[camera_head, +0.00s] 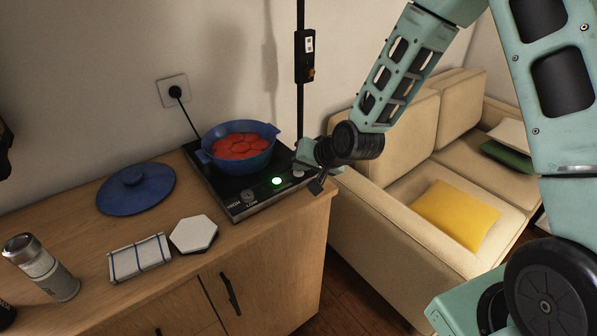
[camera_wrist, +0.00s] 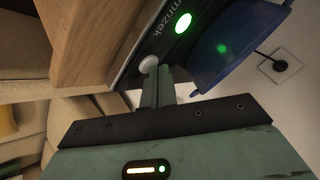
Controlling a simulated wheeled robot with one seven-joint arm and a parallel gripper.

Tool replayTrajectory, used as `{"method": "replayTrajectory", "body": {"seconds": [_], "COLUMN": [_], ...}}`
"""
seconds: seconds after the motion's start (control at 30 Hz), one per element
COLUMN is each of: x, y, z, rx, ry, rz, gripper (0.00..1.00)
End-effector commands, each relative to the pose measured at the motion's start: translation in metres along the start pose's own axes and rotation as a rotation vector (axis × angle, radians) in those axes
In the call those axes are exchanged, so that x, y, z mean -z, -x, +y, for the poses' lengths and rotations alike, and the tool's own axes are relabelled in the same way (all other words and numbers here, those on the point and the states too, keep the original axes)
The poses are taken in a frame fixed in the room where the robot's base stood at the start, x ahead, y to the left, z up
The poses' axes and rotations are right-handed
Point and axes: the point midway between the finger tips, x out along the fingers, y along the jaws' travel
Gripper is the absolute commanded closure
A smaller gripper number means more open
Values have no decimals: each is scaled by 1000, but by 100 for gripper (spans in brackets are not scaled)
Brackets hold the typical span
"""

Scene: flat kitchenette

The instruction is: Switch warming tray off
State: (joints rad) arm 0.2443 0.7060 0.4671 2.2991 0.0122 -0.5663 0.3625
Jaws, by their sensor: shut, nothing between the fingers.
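The warming tray (camera_head: 228,205) is a black plate at the back right of the wooden counter, with controls along its front edge. Its round green light (camera_head: 277,181) is lit, and the light also glows in the wrist view (camera_wrist: 184,22). A pale round button (camera_wrist: 149,64) sits beside the light on the front panel. My gripper (camera_head: 304,170) is at the right end of that panel. In the wrist view its fingers (camera_wrist: 155,80) are shut and empty, with their tips at or very near the button. I cannot tell whether they touch it.
A blue pot (camera_head: 203,157) with red contents stands on the tray. A blue lid (camera_head: 150,190), a white hexagonal tile (camera_head: 194,234), a folded cloth (camera_head: 140,258) and a can (camera_head: 42,267) lie or stand to the left. A beige sofa (camera_head: 385,220) is at right.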

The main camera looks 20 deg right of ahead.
Motion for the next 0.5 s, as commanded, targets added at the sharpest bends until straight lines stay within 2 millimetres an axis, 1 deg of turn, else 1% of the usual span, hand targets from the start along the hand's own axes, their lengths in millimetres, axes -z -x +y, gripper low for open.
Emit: {"method": "replayTrajectory", "body": {"seconds": [0.23,0.5], "x": [0,7], "y": [1,10], "z": [-1,-7], "rx": [0,0], "ry": [0,0], "rz": [0,-1], "gripper": [100,100]}}
